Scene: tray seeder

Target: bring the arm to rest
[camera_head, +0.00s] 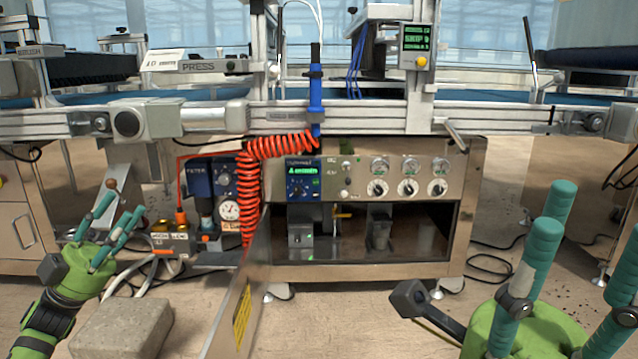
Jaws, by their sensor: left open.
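My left gripper (112,232) is at the lower left, green with teal fingers. Its fingers are spread and nothing is between them. It is in front of the machine and above the floor, up and left of a grey stone-like block. My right gripper (590,260) is large and close at the lower right. Its teal fingers stand apart, and its lower part is cut off by the picture edge. No object shows between the fingers that are visible.
The tray seeder's cabinet (360,272) stands ahead with its door (240,305) swung open toward me. A red coiled hose (249,200) hangs at its left. A grey block (122,328) lies low at left. Cables lie on the floor (340,325).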

